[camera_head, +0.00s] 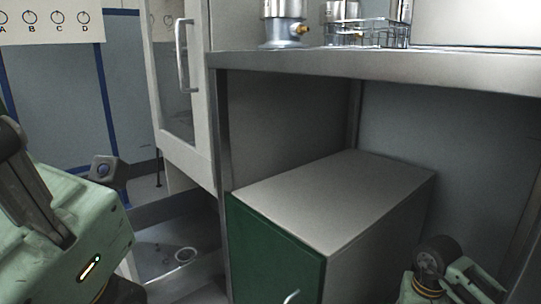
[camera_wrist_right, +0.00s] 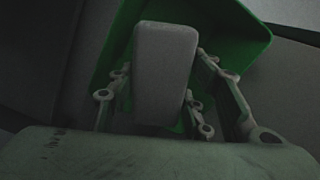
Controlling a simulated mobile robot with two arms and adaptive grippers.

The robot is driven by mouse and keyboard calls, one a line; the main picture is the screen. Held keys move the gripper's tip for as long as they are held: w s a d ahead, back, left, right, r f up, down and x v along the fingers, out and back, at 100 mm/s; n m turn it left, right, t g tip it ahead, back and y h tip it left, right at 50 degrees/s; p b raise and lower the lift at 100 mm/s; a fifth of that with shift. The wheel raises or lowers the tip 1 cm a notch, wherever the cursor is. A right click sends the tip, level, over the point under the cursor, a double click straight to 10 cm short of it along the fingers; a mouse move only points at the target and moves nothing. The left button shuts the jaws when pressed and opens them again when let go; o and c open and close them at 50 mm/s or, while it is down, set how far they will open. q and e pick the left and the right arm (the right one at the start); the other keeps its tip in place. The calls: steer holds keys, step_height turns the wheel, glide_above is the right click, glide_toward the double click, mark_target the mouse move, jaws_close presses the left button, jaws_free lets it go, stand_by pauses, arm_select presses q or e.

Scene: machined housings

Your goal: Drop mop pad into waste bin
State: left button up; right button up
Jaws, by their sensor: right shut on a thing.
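My right gripper (camera_wrist_right: 168,100) shows in the right wrist view, its grey jointed fingers on both sides of a pale grey block. It is shut on this block, which I take to be the mop pad (camera_wrist_right: 165,62).
A grey-topped cabinet (camera_head: 345,190) with a green front stands under a metal counter (camera_head: 400,68). A wire rack (camera_head: 368,34) and a metal vessel (camera_head: 283,25) stand on the counter. A white door with a handle (camera_head: 183,57) is at its left.

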steer(key=o, duration=1.2)
steer(key=shift+r, duration=0.1)
